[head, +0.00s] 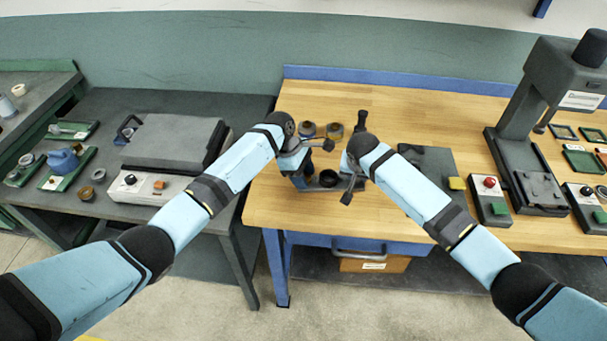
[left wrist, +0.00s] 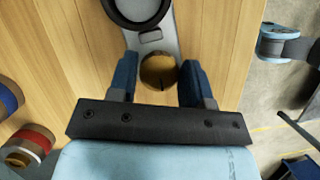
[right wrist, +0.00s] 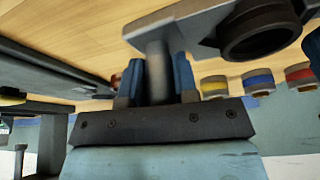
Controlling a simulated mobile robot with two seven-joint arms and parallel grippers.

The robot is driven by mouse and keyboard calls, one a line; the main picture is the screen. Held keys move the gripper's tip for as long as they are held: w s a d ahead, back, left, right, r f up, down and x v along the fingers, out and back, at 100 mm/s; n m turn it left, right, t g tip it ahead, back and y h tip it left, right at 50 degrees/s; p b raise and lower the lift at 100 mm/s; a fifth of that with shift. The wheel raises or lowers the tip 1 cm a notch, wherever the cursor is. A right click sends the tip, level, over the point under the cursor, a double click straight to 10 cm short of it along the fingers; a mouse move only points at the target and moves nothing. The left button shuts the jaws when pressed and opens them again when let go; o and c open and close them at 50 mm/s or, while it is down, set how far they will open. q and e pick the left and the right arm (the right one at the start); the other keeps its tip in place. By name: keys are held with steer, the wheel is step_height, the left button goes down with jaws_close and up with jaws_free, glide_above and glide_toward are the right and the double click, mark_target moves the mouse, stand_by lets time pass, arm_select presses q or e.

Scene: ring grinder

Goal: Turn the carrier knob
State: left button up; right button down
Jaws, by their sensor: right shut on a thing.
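The brass carrier knob (left wrist: 158,71) sits at the end of a grey body with a dark round opening (left wrist: 138,8) in the left wrist view. My left gripper (left wrist: 160,78) has its blue fingers on either side of the knob, with a gap at each side. In the head view my left gripper (head: 300,180) is at the left of the grey body (head: 328,184), and its fingers hide the knob. My right gripper (right wrist: 158,75) is shut on a grey upright post (right wrist: 158,62) of the body. In the head view my right wrist partly hides this grip.
Colour-banded cups (head: 307,130) stand behind the body on the wooden bench (head: 270,205). A dark plate (head: 428,165), a control box with a red button (head: 490,185) and a press (head: 540,140) stand to the right. A grey lidded machine (head: 172,142) stands on the left table.

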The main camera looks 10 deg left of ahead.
arm_select(q)
steer(key=c, duration=0.5)
steer(key=shift+o, duration=0.2)
steer(key=shift+m+g, duration=0.6)
steer(key=shift+m, duration=1)
steer(key=o, duration=0.9)
steer(key=shift+o, duration=0.2)
steer(key=shift+r, duration=0.1)
steer(key=v, duration=1.2)
steer(key=shift+d, duration=0.15)
